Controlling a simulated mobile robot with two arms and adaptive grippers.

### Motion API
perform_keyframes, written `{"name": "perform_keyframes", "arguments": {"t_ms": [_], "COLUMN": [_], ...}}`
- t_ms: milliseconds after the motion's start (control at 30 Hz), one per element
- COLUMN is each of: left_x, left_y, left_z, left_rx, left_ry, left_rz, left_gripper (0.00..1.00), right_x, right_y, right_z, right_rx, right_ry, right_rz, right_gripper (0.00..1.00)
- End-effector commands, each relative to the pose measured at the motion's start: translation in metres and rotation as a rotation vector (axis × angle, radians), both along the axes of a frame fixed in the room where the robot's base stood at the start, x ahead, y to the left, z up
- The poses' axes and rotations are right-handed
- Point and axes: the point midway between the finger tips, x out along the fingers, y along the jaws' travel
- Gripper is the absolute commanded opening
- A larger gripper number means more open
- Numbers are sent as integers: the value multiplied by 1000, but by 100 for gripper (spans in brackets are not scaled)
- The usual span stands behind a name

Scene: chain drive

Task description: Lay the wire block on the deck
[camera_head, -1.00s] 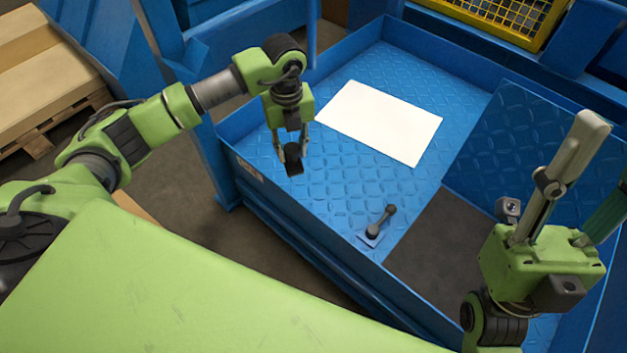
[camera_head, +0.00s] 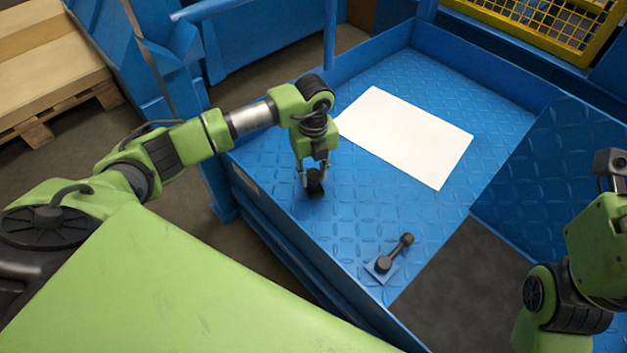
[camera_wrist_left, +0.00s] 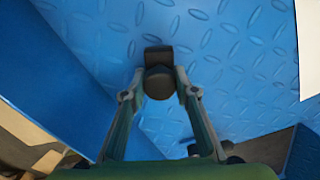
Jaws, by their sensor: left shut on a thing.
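My left gripper (camera_head: 313,172) is shut on a small dark block, which I take for the wire block (camera_head: 316,186). It holds the block near the left wall of the blue diamond-plate deck (camera_head: 345,220). In the left wrist view the block (camera_wrist_left: 158,82) sits between the two fingertips, with deck plate beyond it. I cannot tell whether the block touches the deck. My right arm is cut off at the right edge of the head view, and its fingers do not show clearly.
A white sheet (camera_head: 405,138) lies flat on the deck, right of the left gripper. A dark lever on a small plate (camera_head: 383,265) stands near the front. Blue walls border the deck; bare plate surrounds the block.

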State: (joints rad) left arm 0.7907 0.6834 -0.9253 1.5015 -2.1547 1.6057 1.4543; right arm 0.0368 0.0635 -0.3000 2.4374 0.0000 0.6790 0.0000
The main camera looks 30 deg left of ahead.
Motion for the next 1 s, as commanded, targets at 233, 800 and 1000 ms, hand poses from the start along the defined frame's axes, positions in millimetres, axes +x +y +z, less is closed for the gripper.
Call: {"name": "perform_keyframes", "arguments": {"t_ms": [233,800,1000], "left_x": [1,0,1], "left_y": [0,0,0], "left_z": [-11,-14,-3], "left_rx": [-1,0,0], "left_ry": [-2,0,-3], "left_rz": [0,-1,-1], "left_gripper": [7,44,44], "right_x": [-2,-2,-3], "right_y": [1,1,1], "right_z": [3,3,8], "right_rx": [-1,-3,-2], "right_ry": [-19,-21,-25], "right_rz": [-2,-1,0], "right_gripper": [40,40,40]}}
